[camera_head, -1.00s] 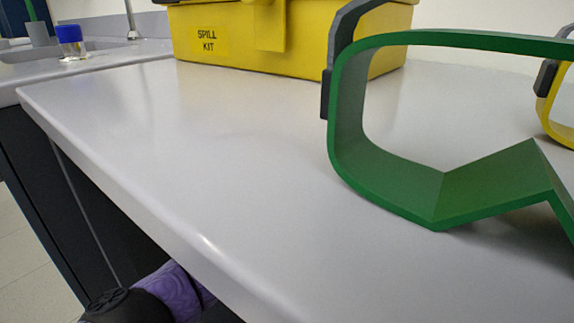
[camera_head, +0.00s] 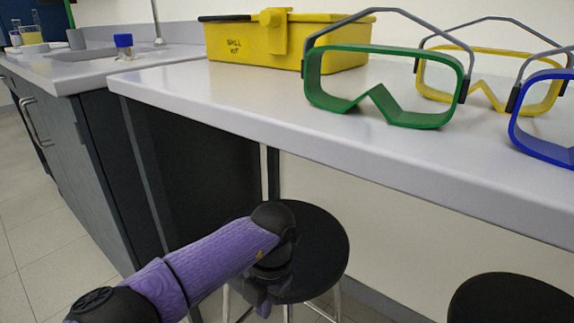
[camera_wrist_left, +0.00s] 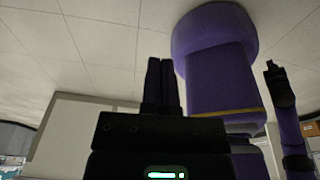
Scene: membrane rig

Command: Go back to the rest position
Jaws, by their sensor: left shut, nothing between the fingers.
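My left arm comes in from the lower left in the head view, a purple link with black joints, in front of the bench and over a black stool. My left gripper (camera_head: 264,298) hangs at its end, small and dark, clear of the bench. In the left wrist view the two black fingers of the left gripper (camera_wrist_left: 162,84) point up and lie together, with nothing between them. At the right of that view another purple arm of mine ends in a dark, narrow part; its jaws are too small and dark to read.
Green (camera_head: 388,116), yellow (camera_head: 543,104) and blue goggles (camera_head: 541,147) stand on the white bench (camera_head: 180,88). A yellow spill kit (camera_head: 232,45) is behind them. The black stool (camera_head: 322,246) is below the bench edge; another stool (camera_head: 510,300) is at lower right. Floor at left is free.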

